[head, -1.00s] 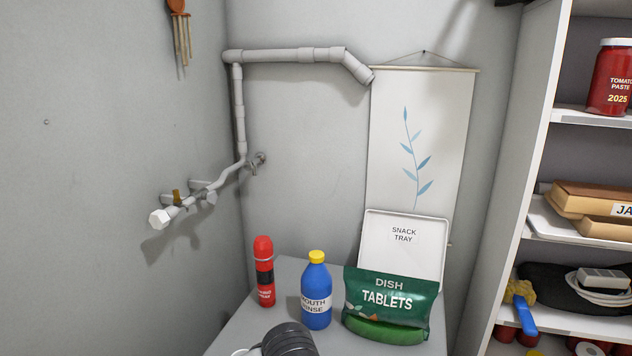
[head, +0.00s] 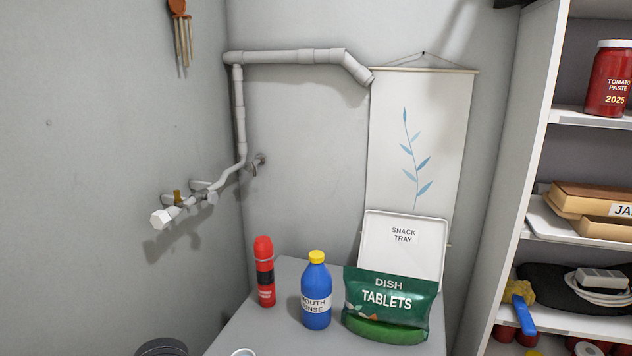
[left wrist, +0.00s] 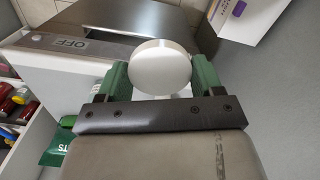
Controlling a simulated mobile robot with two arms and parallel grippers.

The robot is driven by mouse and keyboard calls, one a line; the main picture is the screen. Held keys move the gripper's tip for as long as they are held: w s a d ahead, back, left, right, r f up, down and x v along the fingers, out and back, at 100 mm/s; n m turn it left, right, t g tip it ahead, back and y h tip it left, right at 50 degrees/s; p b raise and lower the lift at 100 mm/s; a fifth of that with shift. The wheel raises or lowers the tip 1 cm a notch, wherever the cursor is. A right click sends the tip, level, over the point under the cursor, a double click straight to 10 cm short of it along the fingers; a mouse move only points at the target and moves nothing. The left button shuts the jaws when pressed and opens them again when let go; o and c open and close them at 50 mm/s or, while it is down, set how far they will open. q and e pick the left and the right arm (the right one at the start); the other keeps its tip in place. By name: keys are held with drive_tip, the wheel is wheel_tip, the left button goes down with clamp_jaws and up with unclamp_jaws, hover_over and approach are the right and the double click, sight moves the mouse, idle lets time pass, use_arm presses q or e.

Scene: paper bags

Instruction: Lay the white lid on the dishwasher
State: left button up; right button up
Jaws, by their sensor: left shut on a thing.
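In the left wrist view my left gripper (left wrist: 160,84) has its green fingers shut on the round white lid (left wrist: 160,66), whose flat face shows. Beyond it is a white appliance with a grey strip marked OFF (left wrist: 68,43) and a dark flat surface (left wrist: 140,22); this may be the dishwasher, but I cannot tell for certain. The lid appears in front of it, and I see no contact. My right gripper is out of view.
A grey top (head: 262,322) holds a red spray can (head: 264,272), a blue mouth rinse bottle (head: 316,290), a green dish tablets bag (head: 388,305) and a leaning white snack tray (head: 405,240). Shelves (head: 540,150) stand right. A white rim (head: 243,352) shows at the bottom edge.

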use_arm(q)
drive_tip(key=shift+s+a, duration=0.2)
drive_tip(key=shift+a, duration=0.15)
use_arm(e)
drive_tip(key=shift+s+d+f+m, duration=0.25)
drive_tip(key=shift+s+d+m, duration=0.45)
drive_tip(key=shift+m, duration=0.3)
use_arm(q)
drive_tip(key=shift+d+r, duration=0.1)
drive_tip(key=shift+d, duration=0.05)
